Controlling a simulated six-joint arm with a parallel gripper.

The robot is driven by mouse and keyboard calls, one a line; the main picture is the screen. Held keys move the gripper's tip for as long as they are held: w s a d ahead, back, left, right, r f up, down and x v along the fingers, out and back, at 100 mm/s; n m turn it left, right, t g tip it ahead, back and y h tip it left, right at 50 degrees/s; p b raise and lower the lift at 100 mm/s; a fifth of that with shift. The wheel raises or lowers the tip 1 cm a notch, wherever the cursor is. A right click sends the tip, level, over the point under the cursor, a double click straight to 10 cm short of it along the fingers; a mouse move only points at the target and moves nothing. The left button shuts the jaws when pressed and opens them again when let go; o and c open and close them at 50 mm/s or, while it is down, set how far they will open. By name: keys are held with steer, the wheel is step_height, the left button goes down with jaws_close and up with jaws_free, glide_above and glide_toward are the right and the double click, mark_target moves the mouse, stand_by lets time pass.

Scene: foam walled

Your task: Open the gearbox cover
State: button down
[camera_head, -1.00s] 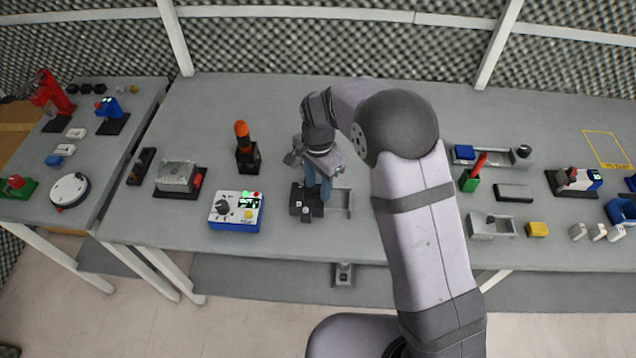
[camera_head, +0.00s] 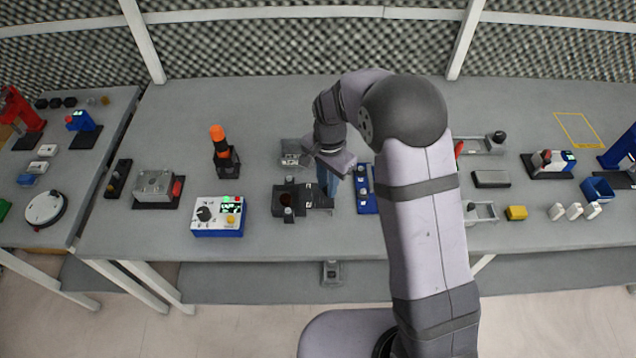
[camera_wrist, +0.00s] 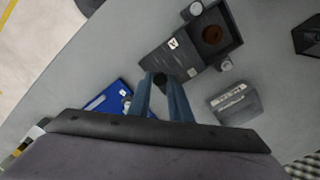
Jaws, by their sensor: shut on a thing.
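The gearbox (camera_head: 289,200) is a dark box with its top open and a brown round part inside. It also shows in the wrist view (camera_wrist: 224,40). Its dark flat cover (camera_head: 320,197) is off the opening and juts out beside the box. In the wrist view the cover (camera_wrist: 168,48) carries a small white label and meets the box's side; I cannot tell whether it is attached. My gripper (camera_wrist: 164,86) has its blue fingers closed around a small black knob (camera_wrist: 160,80) on the cover. The head view shows the gripper (camera_head: 328,188) pointing down there.
A grey metal block (camera_head: 293,153) stands behind the gearbox and a blue plate (camera_head: 366,192) lies to the right. A blue-white control box (camera_head: 218,216) and a holder with an orange-topped tool (camera_head: 226,161) are to the left. The table's front is clear.

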steer(key=c, duration=1.6)
jaws_free()
steer(key=shift+r, duration=0.15)
steer(key=shift+r+b, duration=0.95)
steer(key=shift+r, duration=2.65)
